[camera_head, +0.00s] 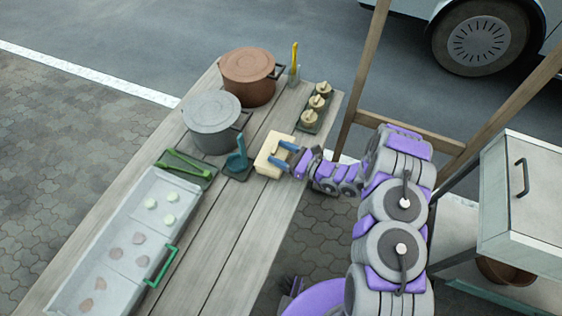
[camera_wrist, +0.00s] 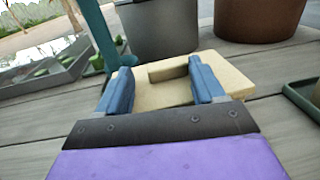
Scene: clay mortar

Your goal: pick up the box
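A cream box (camera_head: 265,150) sits on the wooden table near its right edge, and it also shows in the wrist view (camera_wrist: 232,80). My gripper (camera_head: 278,153) reaches over it from the right. In the wrist view, its two blue fingers (camera_wrist: 162,66) are spread apart over the box. A tan raised or recessed part lies between the fingertips, with a gap beside the left one. Whether the fingers touch the box is unclear. The near side of the box is hidden by my gripper.
A grey pot (camera_head: 211,125) and a brown pot (camera_head: 248,80) stand behind the box. A blue-green holder (camera_head: 238,165) is close on its left. A tray with several small tan items (camera_head: 318,103) is at the back right. A long metal tray (camera_head: 125,245) lies at the front left.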

